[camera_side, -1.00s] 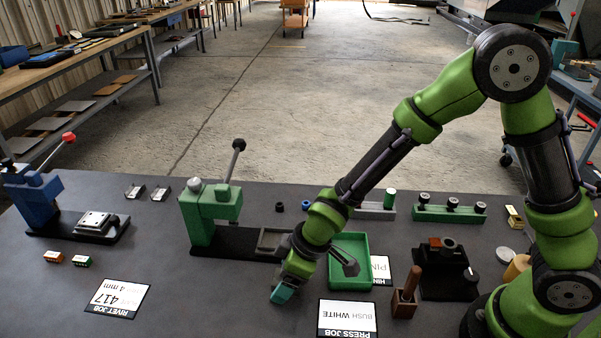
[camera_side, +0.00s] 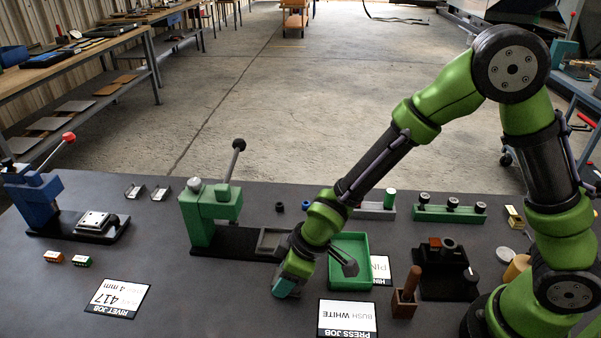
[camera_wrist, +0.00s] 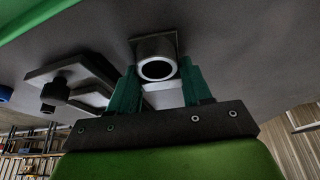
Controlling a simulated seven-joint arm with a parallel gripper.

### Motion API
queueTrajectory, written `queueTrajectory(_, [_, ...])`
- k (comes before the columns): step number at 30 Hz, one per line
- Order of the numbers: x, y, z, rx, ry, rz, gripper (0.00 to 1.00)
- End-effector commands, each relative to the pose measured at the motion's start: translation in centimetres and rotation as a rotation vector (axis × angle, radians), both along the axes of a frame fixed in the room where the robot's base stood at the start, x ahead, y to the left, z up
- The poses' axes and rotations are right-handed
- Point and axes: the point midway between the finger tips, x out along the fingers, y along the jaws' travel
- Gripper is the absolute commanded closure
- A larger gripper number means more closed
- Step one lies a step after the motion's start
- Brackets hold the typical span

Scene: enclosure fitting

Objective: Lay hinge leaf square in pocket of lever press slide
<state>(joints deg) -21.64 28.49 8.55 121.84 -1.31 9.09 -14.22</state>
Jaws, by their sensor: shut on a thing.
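My gripper (camera_side: 284,289) is low at the front of the table, in front of the green lever press (camera_side: 212,205). In the wrist view its teal fingers (camera_wrist: 160,90) are shut on the hinge leaf (camera_wrist: 157,46), a small grey plate with a round, ring-like barrel facing the camera. The side view does not show the leaf clearly; the gripper hides it. The press slide with its grey square pocket (camera_side: 272,238) lies on the black base, just behind and left of the gripper. The pocket is partly hidden by my wrist.
A green tray (camera_side: 364,265) stands right of the gripper. A PRESS JOB card (camera_side: 347,318) lies in front of it. A blue press (camera_side: 40,200) with a steel fixture (camera_side: 96,221) is at left. The table between the RIVET JOB card (camera_side: 115,298) and the gripper is clear.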

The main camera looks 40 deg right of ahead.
Motion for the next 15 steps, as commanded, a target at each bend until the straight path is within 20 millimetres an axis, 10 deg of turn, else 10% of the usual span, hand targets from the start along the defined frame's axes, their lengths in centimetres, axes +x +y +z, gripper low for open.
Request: queueTrajectory(15, [0.3,-0.2,8.8,0.001,-0.004,-0.007,0.9])
